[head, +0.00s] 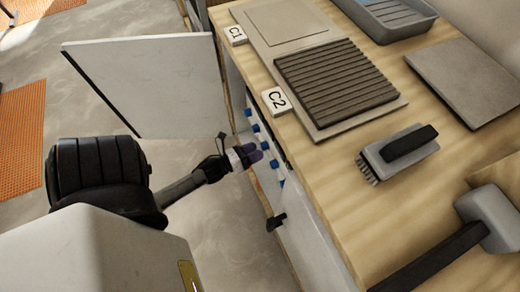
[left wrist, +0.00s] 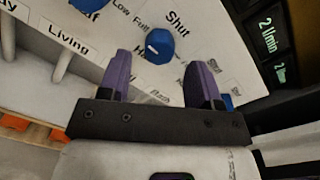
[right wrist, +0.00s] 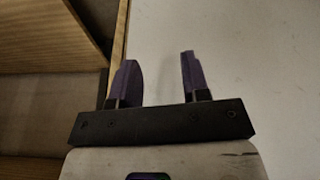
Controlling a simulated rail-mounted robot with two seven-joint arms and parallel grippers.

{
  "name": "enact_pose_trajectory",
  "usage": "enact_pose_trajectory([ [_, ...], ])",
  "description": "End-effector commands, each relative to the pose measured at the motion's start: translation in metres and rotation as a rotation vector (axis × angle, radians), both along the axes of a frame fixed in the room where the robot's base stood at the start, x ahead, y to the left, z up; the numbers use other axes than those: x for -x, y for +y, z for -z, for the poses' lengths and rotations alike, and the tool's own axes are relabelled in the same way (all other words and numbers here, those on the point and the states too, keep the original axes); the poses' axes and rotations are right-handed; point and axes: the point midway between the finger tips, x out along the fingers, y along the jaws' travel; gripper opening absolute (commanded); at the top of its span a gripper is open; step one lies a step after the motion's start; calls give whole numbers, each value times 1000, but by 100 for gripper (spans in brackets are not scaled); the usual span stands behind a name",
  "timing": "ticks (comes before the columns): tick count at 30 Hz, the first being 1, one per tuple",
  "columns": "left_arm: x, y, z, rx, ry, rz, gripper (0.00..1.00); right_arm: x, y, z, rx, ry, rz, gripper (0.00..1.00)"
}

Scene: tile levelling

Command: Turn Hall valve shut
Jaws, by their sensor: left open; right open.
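My left gripper (head: 246,156) is open in front of a white panel with a row of blue knobs (head: 255,128) on the cabinet side. In the left wrist view the open fingers (left wrist: 165,80) point at a blue knob (left wrist: 160,46) just beyond and between their tips. It has a white mark on its left side. "Full" and "Shut" are printed around it, and a label starting "Ha" is partly hidden. I cannot read its full name. Another blue knob (left wrist: 90,4) sits above "Living". My right gripper (right wrist: 155,80) is open and empty in its wrist view.
An open white door (head: 145,85) stands left of the cabinet. Green readouts (left wrist: 268,35) show beside the panel. The wooden bench top (head: 330,165) holds a ribbed tile (head: 335,80), a brush (head: 398,150), a mallet (head: 485,215) and a grey tray (head: 390,15).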

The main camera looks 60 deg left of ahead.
Motion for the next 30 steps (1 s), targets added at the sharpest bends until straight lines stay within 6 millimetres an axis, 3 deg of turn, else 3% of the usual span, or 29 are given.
enact_pose_trajectory([
  [9,-24,1,0,0,-1,0,58,0,1,8,-5,0,4,43],
  [20,-26,1,0,0,1,-1,57,0,3,8,-11,0,8,43],
  [30,-26,1,0,1,1,-1,25,0,3,8,-9,0,6,43],
])
